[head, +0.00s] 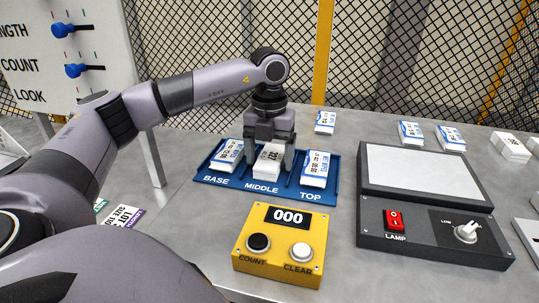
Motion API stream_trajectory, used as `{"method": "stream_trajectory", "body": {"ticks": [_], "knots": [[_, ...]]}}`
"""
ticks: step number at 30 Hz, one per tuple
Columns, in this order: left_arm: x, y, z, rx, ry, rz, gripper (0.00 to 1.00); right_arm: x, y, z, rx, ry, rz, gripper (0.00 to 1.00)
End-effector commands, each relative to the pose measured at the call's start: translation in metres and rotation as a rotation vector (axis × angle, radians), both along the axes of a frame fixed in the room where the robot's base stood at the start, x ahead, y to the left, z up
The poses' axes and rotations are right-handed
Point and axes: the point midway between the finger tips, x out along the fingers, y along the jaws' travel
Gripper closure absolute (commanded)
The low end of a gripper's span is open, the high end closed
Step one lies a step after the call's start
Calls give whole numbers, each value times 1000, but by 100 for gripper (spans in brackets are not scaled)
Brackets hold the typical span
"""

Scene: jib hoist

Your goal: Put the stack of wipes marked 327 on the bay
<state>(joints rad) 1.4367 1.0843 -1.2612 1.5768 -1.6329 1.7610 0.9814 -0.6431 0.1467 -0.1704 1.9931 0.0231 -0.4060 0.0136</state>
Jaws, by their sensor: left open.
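A blue tray (246,190) has three compartments lettered BASE, MIDDLE and TOP, each with a white stack in it. The middle stack (267,168) has a plain white top edge and dark digits that seem to start with 32; I cannot read them fully. The stacks in BASE (227,156) and TOP (315,168) have blue-printed labels. My left gripper (270,158) points down over the MIDDLE compartment. It is open, with its fingers on either side of the middle stack; I cannot tell whether they touch it. My right gripper is out of view.
A yellow counter box (279,244) reading 000 stands in front of the tray. A lamp box (425,170) with a pale panel is to the right. More stacks (325,122) lie behind, towards a mesh fence. A lever board (72,60) stands at upper left.

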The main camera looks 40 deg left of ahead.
Motion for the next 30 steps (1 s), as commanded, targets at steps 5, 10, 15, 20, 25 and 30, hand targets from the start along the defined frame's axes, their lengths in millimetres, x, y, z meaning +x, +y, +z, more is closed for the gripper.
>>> {"method": "stream_trajectory", "body": {"ticks": [5, 10, 15, 20, 25, 30], "knots": [[1, 0, 23, 0, -4, 0, 20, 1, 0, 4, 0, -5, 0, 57], [1, -1, 61, -2, -5, -1, 20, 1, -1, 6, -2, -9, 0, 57], [1, -1, 95, -1, -4, -1, 20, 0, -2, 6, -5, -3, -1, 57], [1, 0, 117, 0, -1, -1, 20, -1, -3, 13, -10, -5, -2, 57], [0, 0, 123, -1, 0, -1, 20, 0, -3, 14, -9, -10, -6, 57], [0, 0, 122, 0, 0, -1, 20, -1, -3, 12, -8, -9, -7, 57]]}}
